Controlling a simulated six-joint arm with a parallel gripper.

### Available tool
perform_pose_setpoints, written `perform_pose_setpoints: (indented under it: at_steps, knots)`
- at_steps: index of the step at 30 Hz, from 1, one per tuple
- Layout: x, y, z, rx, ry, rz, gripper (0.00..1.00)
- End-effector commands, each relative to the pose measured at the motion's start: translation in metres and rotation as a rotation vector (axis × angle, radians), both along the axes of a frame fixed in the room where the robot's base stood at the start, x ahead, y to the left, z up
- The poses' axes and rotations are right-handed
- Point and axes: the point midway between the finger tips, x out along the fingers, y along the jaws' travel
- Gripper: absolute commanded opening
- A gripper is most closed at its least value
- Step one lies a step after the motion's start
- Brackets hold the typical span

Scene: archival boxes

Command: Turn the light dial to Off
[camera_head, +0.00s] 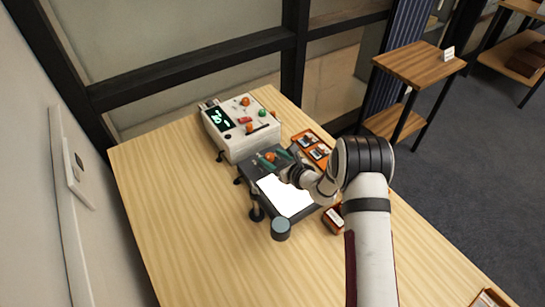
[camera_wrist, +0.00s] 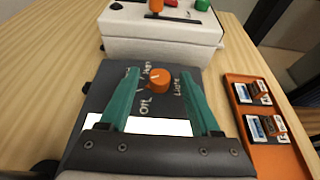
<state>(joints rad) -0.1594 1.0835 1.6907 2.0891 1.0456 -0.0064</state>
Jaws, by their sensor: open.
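The light dial (camera_wrist: 160,79) is an orange knob on the dark top panel of a grey device (camera_head: 262,165) with a bright white lit plate (camera_head: 285,194). In the wrist view, white lettering around the dial reads "Off" at its lower left, "High" at its upper left and "Light" at its right. The dial also shows in the head view (camera_head: 270,157). My gripper (camera_wrist: 158,85) is open. Its two green fingers stand on either side of the dial, with visible gaps; I cannot tell how high the tips are above the panel.
A white box with a green display (camera_head: 219,118), knobs and buttons stands right behind the device. An orange tray (camera_wrist: 254,85) with small cards lies to the right. A dark round cylinder (camera_head: 281,229) stands at the device's front. The wooden table is clear at left.

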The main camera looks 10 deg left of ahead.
Motion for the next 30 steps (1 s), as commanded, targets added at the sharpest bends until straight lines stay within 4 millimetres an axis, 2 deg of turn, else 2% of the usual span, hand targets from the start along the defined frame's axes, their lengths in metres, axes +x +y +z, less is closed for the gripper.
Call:
perform_pose_setpoints:
  at_steps: [10,18,21,30]
  knots:
    - [0.0033,0.0038,-0.0024,0.0,0.002,0.001,0.64]
    - [0.0032,0.0037,-0.0023,0.0,0.001,0.001,0.15]
    - [0.0032,0.0036,-0.0023,0.0,0.001,0.001,0.0]
    - [0.0032,0.0032,-0.0023,-0.001,0.001,0.015,0.0]
